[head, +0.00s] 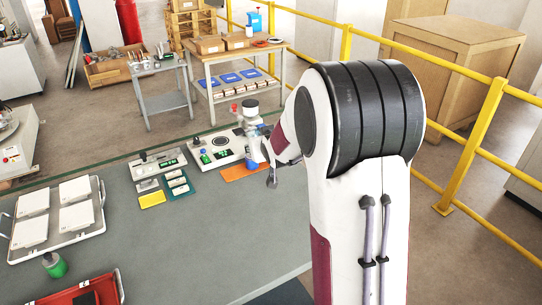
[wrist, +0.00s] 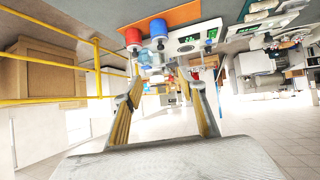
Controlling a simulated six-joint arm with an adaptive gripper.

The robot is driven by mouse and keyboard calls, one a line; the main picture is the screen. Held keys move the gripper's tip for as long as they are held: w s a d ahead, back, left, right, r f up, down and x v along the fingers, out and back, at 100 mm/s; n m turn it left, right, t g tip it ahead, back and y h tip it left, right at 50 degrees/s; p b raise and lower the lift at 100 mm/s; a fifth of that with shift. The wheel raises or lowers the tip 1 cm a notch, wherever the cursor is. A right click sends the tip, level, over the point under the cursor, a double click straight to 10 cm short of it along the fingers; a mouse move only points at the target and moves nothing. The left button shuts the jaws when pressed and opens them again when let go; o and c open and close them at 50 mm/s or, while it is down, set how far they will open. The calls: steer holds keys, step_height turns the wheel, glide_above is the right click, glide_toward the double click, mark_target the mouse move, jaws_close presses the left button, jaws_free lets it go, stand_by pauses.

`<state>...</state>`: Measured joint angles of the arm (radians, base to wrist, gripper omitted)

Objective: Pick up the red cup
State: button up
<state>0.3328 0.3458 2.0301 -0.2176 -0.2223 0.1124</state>
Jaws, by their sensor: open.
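A red cup-like cylinder (wrist: 133,37) shows near the top of the wrist view, beside a blue one (wrist: 158,29) and against an orange mat (wrist: 180,15). My gripper (wrist: 167,88) is open, with nothing between its fingers; the red cylinder lies beyond and left of them in that view. In the head view my gripper (head: 271,178) hangs just right of the orange mat (head: 238,173), partly hidden by my arm. I cannot clearly make out the red cup there.
A test device (head: 215,152) and small modules (head: 176,183) stand left of the orange mat. A white-tile tray (head: 98,228), a green container (head: 54,265) and a red tray (head: 118,285) are further left and nearer. The table's middle (head: 190,240) is clear.

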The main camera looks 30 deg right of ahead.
steer(key=w+d+f+t, duration=0.1)
steer(key=w+d+f, duration=0.3)
steer(key=f, duration=0.1)
steer(key=t, duration=0.1)
glide_above(276, 172)
steer(key=shift+m, duration=0.3)
step_height(276, 172, down, 7)
steer(key=shift+s+f, duration=0.1)
steer(key=shift+f, duration=0.1)
steer(key=shift+h, duration=0.3)
steer(key=shift+x, duration=1.3)
steer(key=shift+x, duration=2.6)
steer(key=shift+d+r, duration=0.1)
steer(key=shift+r, duration=0.05)
steer(key=c, duration=1)
